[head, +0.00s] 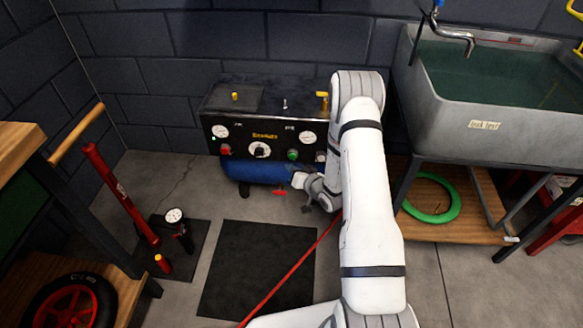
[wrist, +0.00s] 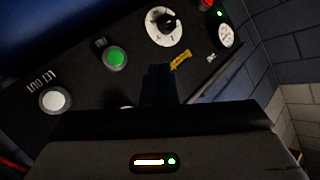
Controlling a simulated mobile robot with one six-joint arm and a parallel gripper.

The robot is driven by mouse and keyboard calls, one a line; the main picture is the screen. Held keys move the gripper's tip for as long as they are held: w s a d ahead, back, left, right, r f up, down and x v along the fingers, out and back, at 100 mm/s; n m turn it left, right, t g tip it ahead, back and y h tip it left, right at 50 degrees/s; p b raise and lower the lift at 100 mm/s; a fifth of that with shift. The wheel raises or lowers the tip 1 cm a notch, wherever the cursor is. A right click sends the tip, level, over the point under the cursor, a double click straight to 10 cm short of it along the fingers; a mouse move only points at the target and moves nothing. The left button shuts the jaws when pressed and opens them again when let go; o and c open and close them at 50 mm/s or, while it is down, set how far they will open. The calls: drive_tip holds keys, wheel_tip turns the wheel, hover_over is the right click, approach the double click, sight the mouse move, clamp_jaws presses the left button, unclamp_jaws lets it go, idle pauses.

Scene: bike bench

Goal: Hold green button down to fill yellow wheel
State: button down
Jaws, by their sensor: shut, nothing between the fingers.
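The green button (head: 292,155) is on the dark front panel (head: 243,133) of the compressor, between a dial and a gauge. In the wrist view the green button (wrist: 115,57) shows unobstructed, to the left of my fingertips. My gripper (wrist: 158,72) is shut and empty. Its fingers point at the panel, apart from the button in the picture; whether they touch the panel I cannot tell. In the head view my forearm and wrist stand just right of and below the button, and the fingers are not clear. I cannot make out a yellow wheel.
A white button (wrist: 55,98), a black knob (wrist: 168,22) and a gauge (wrist: 227,36) share the panel. The blue tank (head: 255,171) sits below it. A sink (head: 490,105) stands right, a red floor pump (head: 120,195) left. A red hose (head: 290,270) crosses the floor.

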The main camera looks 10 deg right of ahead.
sight(292, 156)
drive_tip(key=shift+m+t+y, duration=0.4)
drive_tip(key=shift+t+y, duration=0.1)
drive_tip(key=f, duration=0.1)
drive_tip(key=s+f, duration=0.1)
drive_tip(key=f, duration=0.1)
drive_tip(key=s+f+b, duration=0.1)
drive_tip(key=f, duration=0.1)
drive_tip(key=shift+a, duration=0.35)
drive_tip(key=shift+w, duration=0.1)
drive_tip(key=w+d+b, duration=0.2)
drive_tip(key=w, duration=0.6)
drive_tip(key=shift+w+d+b, duration=0.15)
drive_tip(key=shift+d+b, duration=0.15)
drive_tip(key=shift+d, duration=0.05)
drive_tip(key=shift+w+f, duration=0.1)
drive_tip(key=shift+w, duration=0.1)
idle(0.9)
drive_tip(key=shift+w+d, duration=0.15)
drive_tip(key=shift+w+d+b, duration=0.1)
drive_tip(key=shift+w+b, duration=0.3)
drive_tip(key=shift+b, duration=0.05)
idle(3.7)
